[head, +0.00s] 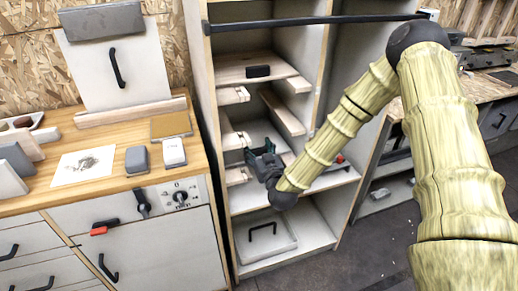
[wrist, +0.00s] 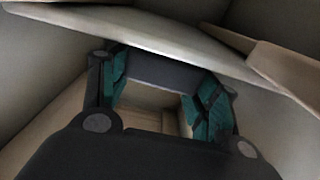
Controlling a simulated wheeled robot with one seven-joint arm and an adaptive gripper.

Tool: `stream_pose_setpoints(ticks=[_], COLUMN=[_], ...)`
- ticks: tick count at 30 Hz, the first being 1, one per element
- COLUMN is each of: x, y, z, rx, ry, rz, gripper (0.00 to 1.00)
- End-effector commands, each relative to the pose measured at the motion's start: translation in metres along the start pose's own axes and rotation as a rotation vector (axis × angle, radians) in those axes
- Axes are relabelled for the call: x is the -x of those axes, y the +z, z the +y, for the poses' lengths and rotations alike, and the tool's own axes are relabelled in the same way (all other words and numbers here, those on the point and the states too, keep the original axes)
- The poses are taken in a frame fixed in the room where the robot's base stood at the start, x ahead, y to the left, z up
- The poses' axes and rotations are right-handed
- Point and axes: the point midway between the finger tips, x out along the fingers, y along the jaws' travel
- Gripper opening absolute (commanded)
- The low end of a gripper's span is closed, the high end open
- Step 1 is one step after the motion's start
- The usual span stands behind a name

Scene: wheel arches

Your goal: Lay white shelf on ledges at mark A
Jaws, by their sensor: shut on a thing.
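My gripper (head: 264,160) is inside the tall open cabinet, at the middle bay. In the wrist view, my gripper (wrist: 160,100) has its teal-padded fingers on either side of a dark grip bar (wrist: 157,70). A white board (wrist: 170,38) crosses just beyond it, apparently the white shelf. In the head view, a pale surface (head: 262,129) shows behind the gripper and looks like this board. Wooden ledges stick out from the left wall (head: 234,140) and right wall (head: 283,112). I cannot make out a letter A. The fingers partly hide the board's contact with the ledges.
A wooden board with a black block (head: 258,71) lies higher in the cabinet. A fixed shelf (head: 325,180) is below the gripper, with a small red item on its right. A white handled panel (head: 265,236) lies at the bottom. A counter (head: 110,190) stands left.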

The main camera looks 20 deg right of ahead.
Motion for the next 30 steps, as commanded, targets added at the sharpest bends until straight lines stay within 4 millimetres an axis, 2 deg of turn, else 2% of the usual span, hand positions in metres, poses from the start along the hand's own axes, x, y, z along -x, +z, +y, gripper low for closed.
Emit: stream_pose_setpoints(ticks=[2,3,7,20,25,30], x=[0.000,0.000,0.000,0.004,0.023,0.054], y=[0.000,0.000,0.000,0.001,0.002,0.001], z=[0.000,0.000,0.000,0.000,0.000,0.000], rx=[0.000,-0.001,0.000,0.000,0.000,-0.001], ry=[0.000,0.000,0.000,-0.001,-0.001,-0.002], rz=[0.000,0.000,-0.001,-0.003,-0.004,-0.004], gripper=[0.20,0.63,0.86,0.86,0.86,0.86])
